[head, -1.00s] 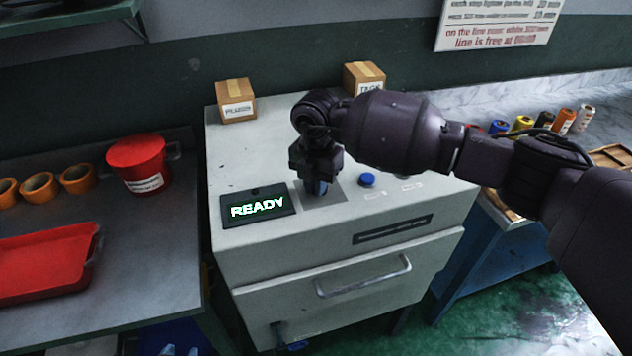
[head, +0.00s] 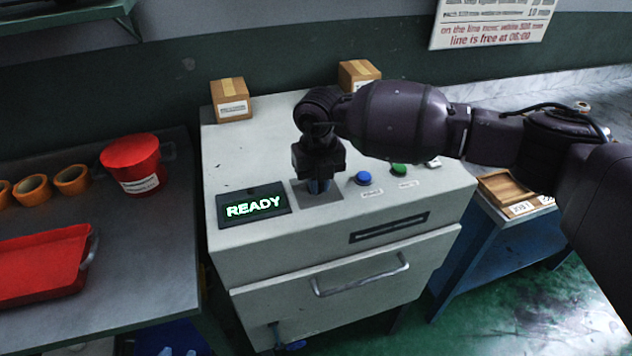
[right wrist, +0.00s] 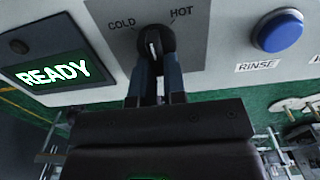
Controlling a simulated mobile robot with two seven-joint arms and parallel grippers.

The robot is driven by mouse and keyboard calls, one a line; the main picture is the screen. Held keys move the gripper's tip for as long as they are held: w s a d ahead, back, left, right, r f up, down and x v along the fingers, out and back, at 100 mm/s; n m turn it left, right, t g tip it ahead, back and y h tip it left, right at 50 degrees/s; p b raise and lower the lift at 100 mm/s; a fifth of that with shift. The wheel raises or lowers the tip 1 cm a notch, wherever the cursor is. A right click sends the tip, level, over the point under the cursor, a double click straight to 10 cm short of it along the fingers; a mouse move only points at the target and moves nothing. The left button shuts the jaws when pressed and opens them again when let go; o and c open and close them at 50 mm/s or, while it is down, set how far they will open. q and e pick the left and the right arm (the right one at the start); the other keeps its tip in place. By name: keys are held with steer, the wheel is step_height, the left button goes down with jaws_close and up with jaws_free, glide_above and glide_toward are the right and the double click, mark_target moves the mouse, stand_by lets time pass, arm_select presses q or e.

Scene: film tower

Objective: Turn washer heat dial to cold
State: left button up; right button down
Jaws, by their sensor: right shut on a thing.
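The washer (head: 240,165) is a pale cabinet with a sloped control top. The black heat dial (right wrist: 166,36) shows in the right wrist view, between the printed words COLD (right wrist: 121,23) and HOT (right wrist: 181,12). A pale mark shows on its face; its exact setting is hard to tell because the fingers cover part of it. My right gripper (head: 318,187) points down onto the dial plate and hides the dial in the head view. In the right wrist view its fingers (right wrist: 157,75) are shut on the dial. My left gripper is not in view.
A lit READY display (head: 254,205) sits left of the dial. A blue RINSE button (head: 363,178) and a green button (head: 398,170) sit right of it. Cardboard boxes (head: 231,100) stand on the washer's back edge. A red bucket (head: 133,164) stands on the left table.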

steer(key=n, duration=0.3)
steer(key=n+b, duration=0.1)
steer(key=n, duration=0.1)
steer(key=shift+w+d+f, duration=0.1)
steer(key=shift+w+d, duration=0.1)
steer(key=shift+d, duration=0.15)
steer(key=n+b, duration=0.1)
steer(key=n, duration=0.2)
steer(key=shift+w+d, duration=0.1)
steer(key=shift+w, duration=0.05)
steer(key=shift+n, duration=0.5)
steer(key=c, duration=1.2)
jaws_free()
steer(key=shift+r, duration=5.55)
